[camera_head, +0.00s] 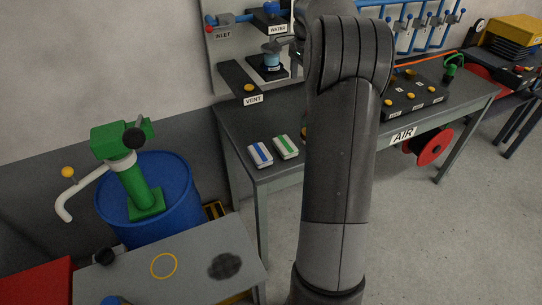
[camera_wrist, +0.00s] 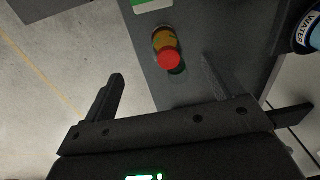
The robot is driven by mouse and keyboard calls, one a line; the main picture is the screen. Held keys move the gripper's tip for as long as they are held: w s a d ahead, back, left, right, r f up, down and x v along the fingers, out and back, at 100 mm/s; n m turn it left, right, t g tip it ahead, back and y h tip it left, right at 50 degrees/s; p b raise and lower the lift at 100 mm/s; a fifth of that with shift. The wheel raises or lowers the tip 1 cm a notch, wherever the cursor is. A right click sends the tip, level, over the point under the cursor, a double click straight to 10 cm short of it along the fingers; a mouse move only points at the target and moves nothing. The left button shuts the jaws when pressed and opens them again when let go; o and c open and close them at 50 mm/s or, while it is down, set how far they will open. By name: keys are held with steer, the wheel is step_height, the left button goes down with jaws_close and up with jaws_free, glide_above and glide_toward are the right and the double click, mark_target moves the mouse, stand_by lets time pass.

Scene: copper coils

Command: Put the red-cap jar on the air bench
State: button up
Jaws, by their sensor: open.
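The red-cap jar (camera_wrist: 164,42) has an amber body and a bright red cap. In the wrist view it stands on the grey top of the air bench (camera_wrist: 205,40), near the bench's edge. In the head view the air bench (camera_head: 235,120) carries an AIR sign; a small orange bit (camera_head: 304,132) at my arm's left edge may be the jar, mostly hidden. My gripper (camera_wrist: 162,70) is open, with its fingers spread to either side of the jar in the wrist view and nothing held. Whether they are level with it I cannot tell.
Two small boxes, blue-striped (camera_head: 260,154) and green-striped (camera_head: 286,147), lie left on the bench. A black valve panel (camera_head: 415,97) is at right. A blue drum (camera_head: 175,205) with a green pump and a grey table (camera_head: 205,262) stand at left. My arm hides the middle.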

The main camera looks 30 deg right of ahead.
steer(key=s+a+r+n+t, duration=0.1)
steer(key=s+a+r+n, duration=0.3)
steer(key=s+a, duration=0.4)
steer(key=s+a+r+n+t, duration=0.2)
steer(key=s+a+r+n, duration=0.3)
steer(key=a, duration=0.6)
steer(key=s+a+f+n, duration=0.2)
steer(key=s+a, duration=0.1)
steer(key=s, duration=0.3)
steer(key=s+a+f+n+t, duration=0.1)
steer(key=s+a+f+n, duration=0.2)
steer(key=s, duration=0.4)
steer(key=s+a+f+n+t, duration=0.1)
steer(key=s+a+f+n, duration=0.1)
steer(key=s, duration=0.4)
steer(key=shift+s+a+f+n, duration=0.2)
steer(key=shift+s+a+n, duration=0.1)
steer(key=shift+a+n, duration=0.55)
steer(key=shift+a, duration=0.15)
